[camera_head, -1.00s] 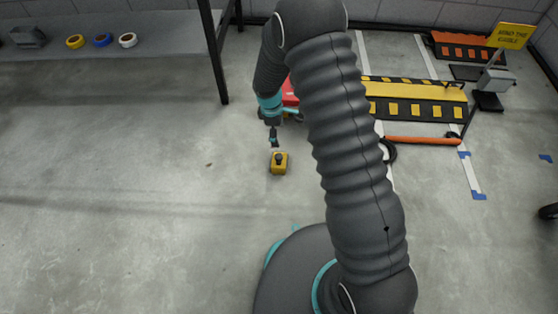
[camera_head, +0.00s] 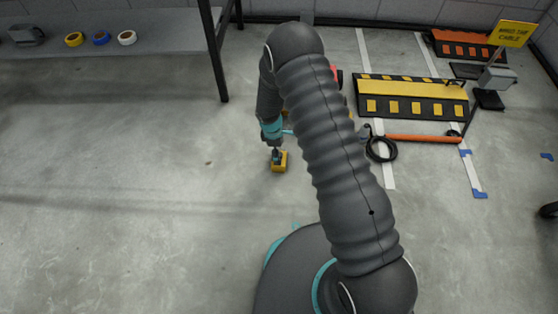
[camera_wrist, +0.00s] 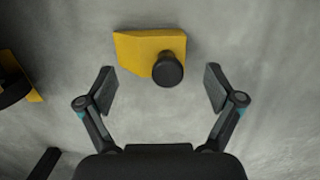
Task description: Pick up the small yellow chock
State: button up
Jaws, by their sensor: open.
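The small yellow chock (camera_wrist: 138,50) lies on the grey concrete floor, with a round black knob (camera_wrist: 168,69) on it. In the wrist view it is at the top middle, ahead of my gripper (camera_wrist: 160,88). The two fingers are spread wide, one on each side of the knob, and nothing is held between them. In the head view my gripper (camera_head: 277,155) is low, right above the chock (camera_head: 279,167), and partly covers it. Whether the fingers touch the chock cannot be told.
Another yellow and black object (camera_wrist: 15,80) shows at the wrist view's left edge. A shelf with tape rolls (camera_head: 101,38) stands at upper left. Floor left of the chock is clear.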

jog(key=f, duration=0.5)
jog(key=shift+s+d+b, duration=0.15)
jog(key=shift+d+b, duration=0.05)
jog(key=shift+b, duration=0.1)
jog(key=shift+s, duration=0.1)
jog(key=c, duration=1.5)
